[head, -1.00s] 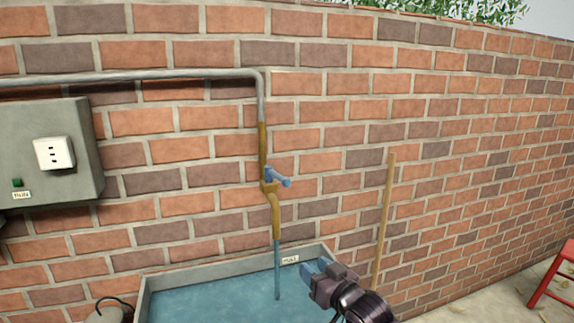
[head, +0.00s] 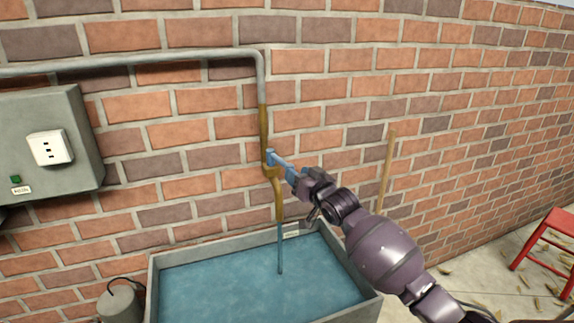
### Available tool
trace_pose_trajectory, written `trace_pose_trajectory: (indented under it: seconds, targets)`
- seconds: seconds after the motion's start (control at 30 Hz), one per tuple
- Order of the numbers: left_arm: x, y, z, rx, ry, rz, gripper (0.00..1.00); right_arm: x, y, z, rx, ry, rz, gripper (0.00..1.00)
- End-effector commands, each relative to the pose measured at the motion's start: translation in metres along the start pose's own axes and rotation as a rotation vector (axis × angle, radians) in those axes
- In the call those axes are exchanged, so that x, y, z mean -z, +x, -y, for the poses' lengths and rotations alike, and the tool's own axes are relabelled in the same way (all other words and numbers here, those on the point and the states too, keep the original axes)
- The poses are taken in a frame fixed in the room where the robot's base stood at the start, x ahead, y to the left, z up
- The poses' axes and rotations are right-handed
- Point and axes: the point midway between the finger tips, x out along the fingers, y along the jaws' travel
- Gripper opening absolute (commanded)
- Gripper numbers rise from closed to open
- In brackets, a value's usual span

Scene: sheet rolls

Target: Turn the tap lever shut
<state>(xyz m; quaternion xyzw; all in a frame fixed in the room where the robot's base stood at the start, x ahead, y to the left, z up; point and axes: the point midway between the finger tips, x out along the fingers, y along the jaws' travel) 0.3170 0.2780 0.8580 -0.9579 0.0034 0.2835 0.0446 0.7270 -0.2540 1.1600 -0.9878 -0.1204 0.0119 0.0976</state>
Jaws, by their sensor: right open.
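The tap (head: 276,186) is a brass, bent spout on a pipe against the brick wall. Its blue lever (head: 271,157) sits at the top of the tap and points out toward the lower right. A thin blue stream of water (head: 280,250) runs from the spout into the basin. My right gripper (head: 291,175) is open, with its blue fingers at the outer end of the lever. The fingers and lever overlap in the picture, and I cannot tell whether they touch. My left gripper is not in view.
The grey-rimmed basin (head: 153,285) full of water stands below the tap. A grey box (head: 75,120) with a white socket (head: 50,148) is on the wall at left. A wooden pole (head: 386,170) leans on the wall. A red chair (head: 545,240) stands at right.

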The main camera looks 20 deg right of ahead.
Motion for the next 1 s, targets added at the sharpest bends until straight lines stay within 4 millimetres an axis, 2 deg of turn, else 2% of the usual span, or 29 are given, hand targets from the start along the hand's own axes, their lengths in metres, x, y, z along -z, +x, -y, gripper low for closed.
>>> trace_pose_trajectory:
  seconds: [0.2,0.4,0.6,0.9,1.0]
  targets:
    - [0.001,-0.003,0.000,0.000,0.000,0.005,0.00,0.001,0.032,0.001,0.000,0.000,0.001,0.44]
    - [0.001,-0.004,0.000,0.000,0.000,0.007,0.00,0.000,0.051,0.001,0.000,0.000,0.001,0.44]
    - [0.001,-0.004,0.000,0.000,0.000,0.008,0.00,-0.001,0.059,0.000,0.000,-0.001,0.001,0.44]
    - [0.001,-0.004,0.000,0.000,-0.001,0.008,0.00,0.000,0.060,0.001,0.000,-0.001,0.001,0.44]
    - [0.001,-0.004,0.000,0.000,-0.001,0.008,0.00,0.000,0.060,0.001,0.000,0.000,0.001,0.29]
